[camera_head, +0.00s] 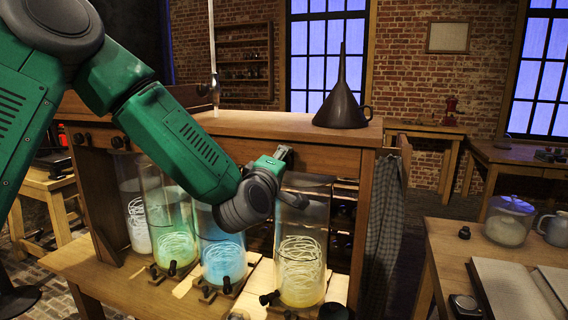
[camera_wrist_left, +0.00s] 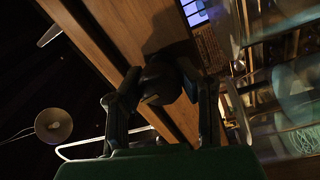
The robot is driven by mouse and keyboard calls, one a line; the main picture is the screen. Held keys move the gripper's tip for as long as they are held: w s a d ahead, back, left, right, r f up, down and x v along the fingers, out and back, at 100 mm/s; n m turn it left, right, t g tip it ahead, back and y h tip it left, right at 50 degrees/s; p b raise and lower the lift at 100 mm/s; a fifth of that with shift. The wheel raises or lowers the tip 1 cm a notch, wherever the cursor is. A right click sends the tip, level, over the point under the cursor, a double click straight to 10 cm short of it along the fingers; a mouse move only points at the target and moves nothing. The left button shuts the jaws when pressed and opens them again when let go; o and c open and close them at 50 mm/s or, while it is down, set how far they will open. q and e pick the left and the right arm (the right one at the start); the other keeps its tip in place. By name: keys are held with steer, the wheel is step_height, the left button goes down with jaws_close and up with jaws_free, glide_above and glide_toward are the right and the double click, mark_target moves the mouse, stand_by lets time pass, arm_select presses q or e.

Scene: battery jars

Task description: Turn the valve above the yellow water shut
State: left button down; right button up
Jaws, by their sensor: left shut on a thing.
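The jar with yellow water (camera_head: 301,272) stands at the right end of the row in the head view, with pale coiled strands inside. My left gripper (camera_head: 289,177) is at the wooden panel just above this jar. In the wrist view, my left gripper (camera_wrist_left: 163,88) has one finger on each side of a dark round valve knob (camera_wrist_left: 160,72) and is shut on it. In the head view my gripper and wrist hide this valve, so its angle cannot be told. My right gripper is not in view.
Jars of blue (camera_head: 222,262), green (camera_head: 174,247) and clear (camera_head: 138,224) water stand to the left. Other dark valves (camera_head: 117,142) sit on the panel. A dark funnel (camera_head: 342,103) stands on the cabinet top. A side table (camera_head: 446,245) is at right.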

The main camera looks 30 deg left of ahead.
arm_select(q)
steer(key=shift+s+f+m, duration=0.1)
steer(key=shift+f+m, duration=0.4)
steer(key=shift+m, duration=0.7)
steer(key=c, duration=1.1)
jaws_free()
steer(key=shift+r, duration=0.15)
steer(key=shift+a, duration=0.1)
steer(key=shift+s+r, duration=0.1)
steer(key=v, duration=0.7)
